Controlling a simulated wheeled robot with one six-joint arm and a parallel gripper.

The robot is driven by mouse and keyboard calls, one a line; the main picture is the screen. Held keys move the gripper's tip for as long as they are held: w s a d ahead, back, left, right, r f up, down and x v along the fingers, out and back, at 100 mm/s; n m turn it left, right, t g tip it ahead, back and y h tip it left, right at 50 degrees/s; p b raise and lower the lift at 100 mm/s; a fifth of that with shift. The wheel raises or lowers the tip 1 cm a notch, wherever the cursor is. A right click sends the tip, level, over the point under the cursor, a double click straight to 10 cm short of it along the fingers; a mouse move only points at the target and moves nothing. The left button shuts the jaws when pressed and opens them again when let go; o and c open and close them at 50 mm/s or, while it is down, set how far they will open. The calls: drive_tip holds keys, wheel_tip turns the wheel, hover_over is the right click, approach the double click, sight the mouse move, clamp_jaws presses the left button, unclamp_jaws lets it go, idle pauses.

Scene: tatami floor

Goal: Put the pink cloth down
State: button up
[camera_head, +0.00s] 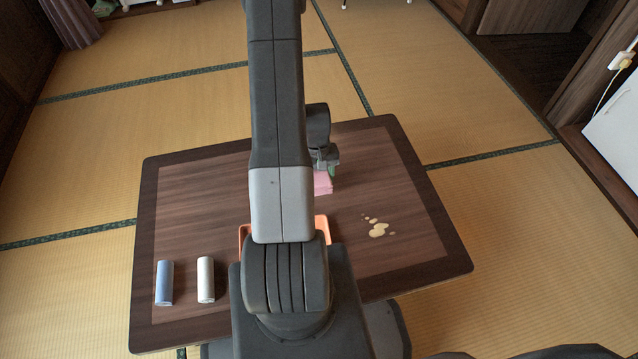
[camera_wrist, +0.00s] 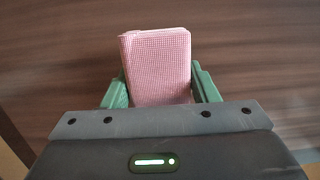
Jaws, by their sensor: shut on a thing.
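The pink cloth (camera_wrist: 158,62) is a folded block with a fine grid texture. In the wrist view it sits between the two green fingers of my gripper (camera_wrist: 160,90), which is shut on it. In the head view, the pink cloth (camera_head: 322,184) shows beside my arm, over the far middle part of the dark wooden table (camera_head: 200,190). My gripper (camera_head: 331,168) is partly hidden there by my arm. I cannot tell whether the cloth touches the table top.
An orange tray (camera_head: 322,226) is mostly hidden behind my arm. A blue cylinder (camera_head: 164,283) and a white cylinder (camera_head: 206,279) are at the near left. The table's left and far right areas are clear.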

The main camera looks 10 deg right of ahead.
drive_tip(key=shift+f+b, duration=0.3)
drive_tip(key=shift+f, duration=1)
drive_tip(key=shift+f, duration=0.2)
drive_tip(key=o, duration=1)
drive_tip(key=shift+o, duration=0.2)
drive_tip(key=r+p, duration=0.1)
drive_tip(key=r, duration=0.3)
drive_tip(key=w+r+p, duration=0.1)
drive_tip(key=r, duration=0.3)
drive_tip(key=r+p, duration=0.2)
drive_tip(key=r, duration=0.2)
drive_tip(key=shift+w+r, duration=0.15)
drive_tip(key=shift+w, duration=0.25)
